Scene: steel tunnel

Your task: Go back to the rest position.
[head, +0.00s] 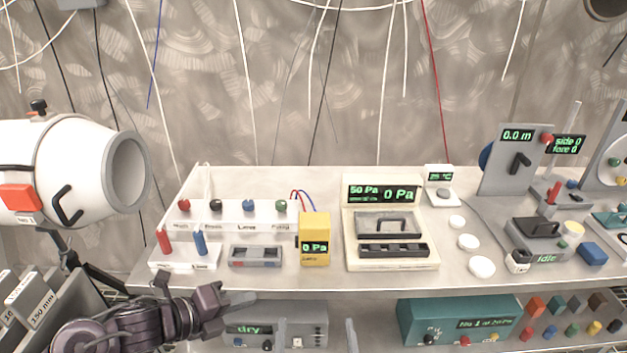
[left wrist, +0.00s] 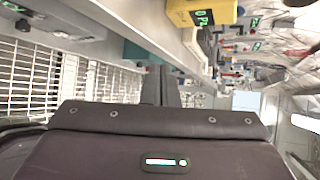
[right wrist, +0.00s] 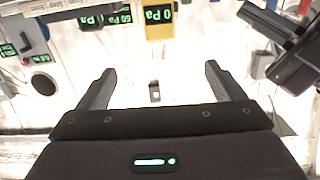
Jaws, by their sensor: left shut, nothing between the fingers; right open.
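My left gripper (head: 245,300) is in front of the bench's front edge at lower left in the head view. Its fingers (left wrist: 160,85) are together and empty in the left wrist view. The tips of my right gripper (head: 316,328) show at the bottom of the head view, in front of the lower shelf. In the right wrist view the right gripper (right wrist: 160,85) has its fingers wide apart. A small pale block with a dark top (right wrist: 154,91) shows beyond the gap, not gripped. My left gripper also shows at the upper right there (right wrist: 272,27).
The steel bench (head: 310,280) carries a yellow 0 Pa meter (head: 314,228), a cream gauge box (head: 437,262) and other instruments. Below it stand a grey box reading "dry" (head: 307,315) and a teal box (head: 420,310). A white cylinder (head: 85,160) is at left. Wire shelving (left wrist: 45,80) lies beside my left gripper.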

